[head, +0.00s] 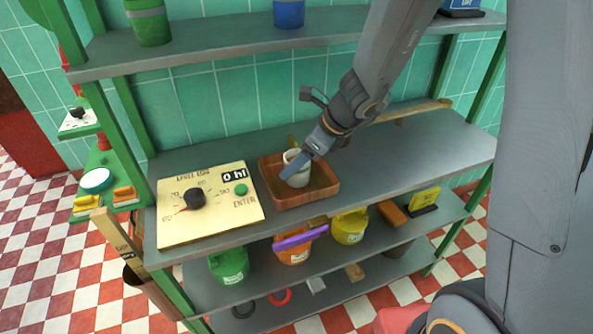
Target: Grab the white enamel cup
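The white enamel cup (291,156) stands in a brown wooden tray (288,203) on the grey middle shelf. It looks upright. My gripper (297,166) reaches down from the upper right and is right at the cup. The other finger is not clearly visible, so I cannot tell whether the gripper is closed on the cup. Contact with the cup is also unclear.
A cream panel (230,211) with a black knob and green button lies left of the tray. Another shelf (220,42) runs above, holding a green can (149,22) and a blue can (289,12). Green and yellow kettles stand below. The middle shelf right of the tray is mostly clear.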

